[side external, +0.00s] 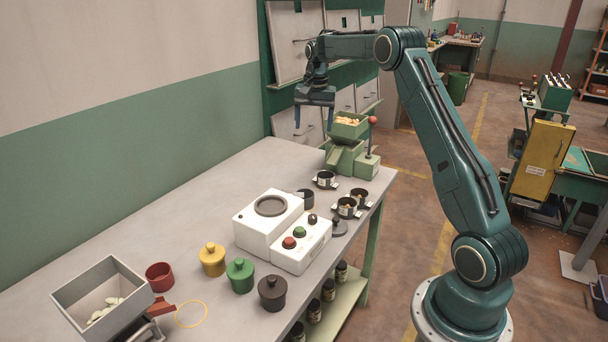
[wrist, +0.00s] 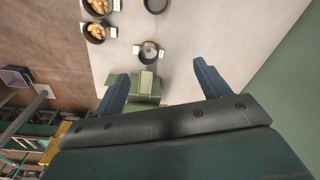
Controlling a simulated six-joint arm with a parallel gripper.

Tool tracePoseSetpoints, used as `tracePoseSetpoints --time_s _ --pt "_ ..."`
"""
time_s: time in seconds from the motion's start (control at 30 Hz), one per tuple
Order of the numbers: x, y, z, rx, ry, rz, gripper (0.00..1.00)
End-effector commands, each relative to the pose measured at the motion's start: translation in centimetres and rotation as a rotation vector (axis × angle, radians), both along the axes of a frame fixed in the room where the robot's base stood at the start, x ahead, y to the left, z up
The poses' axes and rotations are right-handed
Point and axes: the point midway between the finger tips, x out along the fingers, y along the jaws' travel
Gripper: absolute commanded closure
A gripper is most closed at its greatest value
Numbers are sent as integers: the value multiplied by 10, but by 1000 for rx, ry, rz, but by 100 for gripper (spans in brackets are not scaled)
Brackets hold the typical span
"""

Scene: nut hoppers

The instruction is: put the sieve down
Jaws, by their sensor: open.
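My gripper (side external: 313,126) is open, with its fingers pointing down, high at the far end of the table by the green nut hopper (side external: 349,130). In the wrist view my two blue fingers (wrist: 160,72) are spread apart with nothing held between them. I cannot pick out a sieve for certain. A small dark cup on a holder (side external: 325,179) stands below the hopper's chute; it looks empty in the wrist view (wrist: 148,52). Two similar cups hold nuts, a back one (side external: 359,196) and a front one (side external: 346,208). A plain dark cup (side external: 305,197) stands beside the white machine.
The white machine (side external: 262,222) has red and green buttons. A red-knobbed lever (side external: 373,121) stands beside the green hopper.

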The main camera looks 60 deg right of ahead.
Motion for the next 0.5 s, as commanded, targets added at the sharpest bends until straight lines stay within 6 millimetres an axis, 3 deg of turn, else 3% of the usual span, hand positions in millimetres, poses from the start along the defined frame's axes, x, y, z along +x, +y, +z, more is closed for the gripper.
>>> tracePoseSetpoints --time_s 0.03,0.2,0.5 --pt "-2 14 15 -9 -11 34 25" --pt "-13 57 50 -33 -40 141 25" --pt "-49 130 99 -78 -95 329 25"
